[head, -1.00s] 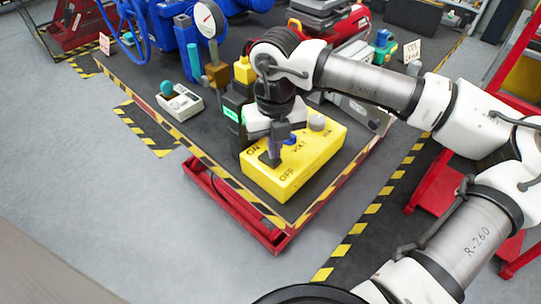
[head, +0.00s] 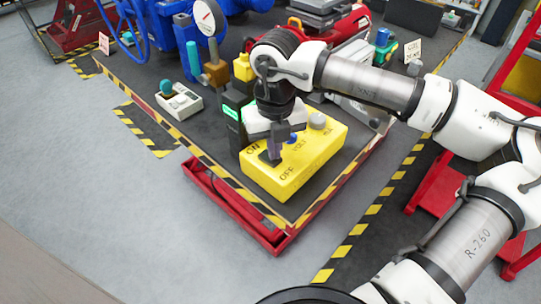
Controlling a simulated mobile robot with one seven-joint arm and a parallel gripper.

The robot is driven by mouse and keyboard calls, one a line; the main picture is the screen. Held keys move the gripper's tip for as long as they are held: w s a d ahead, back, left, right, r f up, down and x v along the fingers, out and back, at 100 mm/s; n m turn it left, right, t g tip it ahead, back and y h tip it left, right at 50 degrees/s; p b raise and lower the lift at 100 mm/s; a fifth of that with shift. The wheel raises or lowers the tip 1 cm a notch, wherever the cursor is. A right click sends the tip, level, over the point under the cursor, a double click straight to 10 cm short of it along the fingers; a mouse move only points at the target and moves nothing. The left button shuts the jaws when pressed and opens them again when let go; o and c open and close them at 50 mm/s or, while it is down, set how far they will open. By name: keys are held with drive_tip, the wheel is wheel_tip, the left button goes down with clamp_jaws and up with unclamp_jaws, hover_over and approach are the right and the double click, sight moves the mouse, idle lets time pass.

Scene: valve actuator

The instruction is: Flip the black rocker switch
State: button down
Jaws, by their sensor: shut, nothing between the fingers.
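The yellow control box (head: 306,168) sits near the front corner of the dark bench. It carries ON and OFF lettering, a blue knob (head: 292,138) and a grey knob (head: 317,121). The black rocker switch (head: 268,160) is on its left part between ON and OFF; my fingers partly cover it, and its tilt is too small to tell. My gripper (head: 274,153) points down, shut and empty, with its tips at or just above the switch. I cannot tell whether they touch.
A black device with a green display (head: 231,113) stands close behind the box's left end. A white box with a teal knob (head: 180,101) and a pressure gauge (head: 206,18) stand farther left. The bench edge has a yellow-black stripe (head: 216,161).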

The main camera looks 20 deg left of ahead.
drive_tip(key=shift+f+b, duration=0.6)
drive_tip(key=shift+r, duration=0.15)
drive_tip(key=shift+r+p, duration=1.65)
drive_tip(key=shift+r, duration=1.8)
drive_tip(key=shift+f, duration=0.1)
